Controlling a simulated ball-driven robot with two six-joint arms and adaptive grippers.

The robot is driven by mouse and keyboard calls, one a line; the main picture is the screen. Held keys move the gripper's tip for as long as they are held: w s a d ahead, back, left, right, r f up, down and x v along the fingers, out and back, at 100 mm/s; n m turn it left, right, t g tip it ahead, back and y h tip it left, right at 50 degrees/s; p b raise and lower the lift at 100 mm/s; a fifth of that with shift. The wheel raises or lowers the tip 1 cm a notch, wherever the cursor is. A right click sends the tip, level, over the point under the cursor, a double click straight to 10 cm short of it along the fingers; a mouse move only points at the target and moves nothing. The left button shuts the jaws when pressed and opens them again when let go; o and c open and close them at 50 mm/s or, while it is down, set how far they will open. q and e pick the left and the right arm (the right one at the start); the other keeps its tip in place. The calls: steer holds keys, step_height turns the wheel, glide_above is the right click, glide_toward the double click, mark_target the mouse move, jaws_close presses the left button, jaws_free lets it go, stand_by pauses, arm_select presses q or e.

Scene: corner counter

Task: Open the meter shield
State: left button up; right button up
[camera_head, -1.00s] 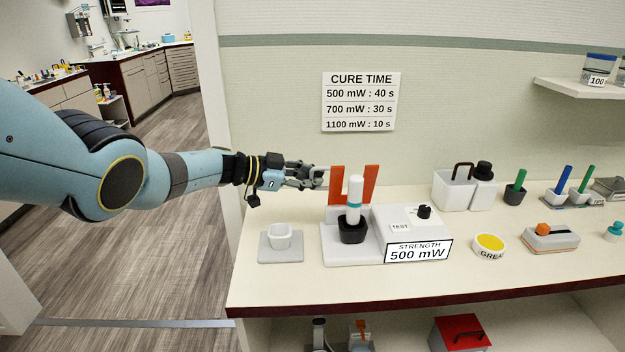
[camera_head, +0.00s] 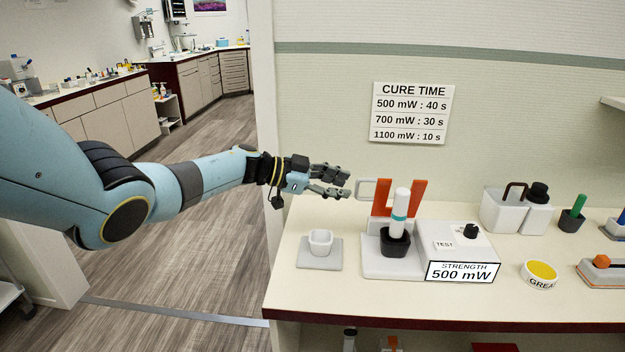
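The meter shield looks like an upright orange U-shaped panel (camera_head: 412,198) with a pale loop handle (camera_head: 366,190) on its left side. It stands at the back of the white meter (camera_head: 455,237), which has a black knob and a sign reading 500 mW. A white curing light (camera_head: 400,203) with a teal band stands upright in a black cup (camera_head: 395,242) in front of the shield. My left gripper (camera_head: 347,185) is open and empty, its fingertips just left of the handle and apart from it. My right gripper is not in view.
A small white cup on a grey tray (camera_head: 308,262) sits left of the meter, below my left gripper. A yellow-topped round tub (camera_head: 539,274) and a white container (camera_head: 502,210) are to the right. A CURE TIME sign (camera_head: 411,113) hangs on the wall behind.

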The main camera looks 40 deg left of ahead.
arm_select(q)
steer(key=v, duration=0.7)
steer(key=shift+s, duration=0.15)
